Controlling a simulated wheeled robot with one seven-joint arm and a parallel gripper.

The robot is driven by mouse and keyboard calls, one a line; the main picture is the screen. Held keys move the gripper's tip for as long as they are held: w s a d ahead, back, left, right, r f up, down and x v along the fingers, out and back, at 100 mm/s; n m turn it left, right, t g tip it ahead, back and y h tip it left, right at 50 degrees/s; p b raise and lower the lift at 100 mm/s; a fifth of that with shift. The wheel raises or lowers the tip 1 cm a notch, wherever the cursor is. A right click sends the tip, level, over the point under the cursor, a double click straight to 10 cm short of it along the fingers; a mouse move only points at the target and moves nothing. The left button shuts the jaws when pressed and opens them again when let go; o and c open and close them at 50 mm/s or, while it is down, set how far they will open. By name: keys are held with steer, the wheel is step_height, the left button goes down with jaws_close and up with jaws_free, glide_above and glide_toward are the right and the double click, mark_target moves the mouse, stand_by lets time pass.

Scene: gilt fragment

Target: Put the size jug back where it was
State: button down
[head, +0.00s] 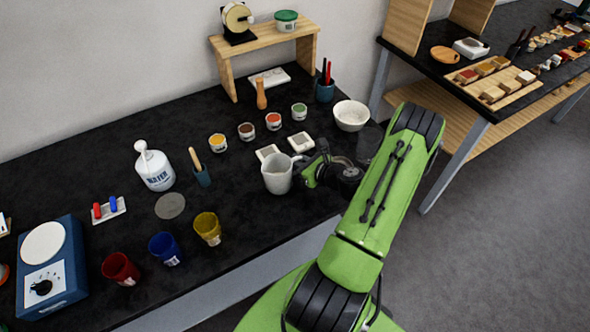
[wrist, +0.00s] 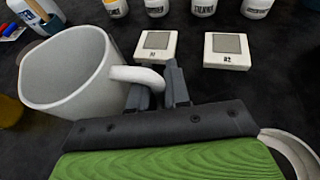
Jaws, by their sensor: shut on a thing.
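The size jug looks to be the pale grey-white jug (head: 278,176), near the middle of the black bench in the head view, about upright. In the wrist view the jug (wrist: 62,85) fills the left side, mouth open and seemingly empty. My gripper (head: 300,170) is at its right side, with its fingers (wrist: 158,88) shut on the jug's handle. I cannot tell whether the jug's base touches the bench. A flat grey disc (head: 170,206) lies on the bench to the left, bare.
Two square pale tiles (head: 301,142) lie just behind the jug. Small paint pots (head: 247,131) stand beyond them, and a white bowl (head: 351,116) behind my arm. A yellow cup (head: 208,228), a blue cup (head: 164,249) and a water bottle (head: 154,168) stand left.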

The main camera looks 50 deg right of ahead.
steer(key=shift+f, duration=1.1)
steer(key=shift+f, duration=0.2)
steer(key=c, duration=1.1)
jaws_free()
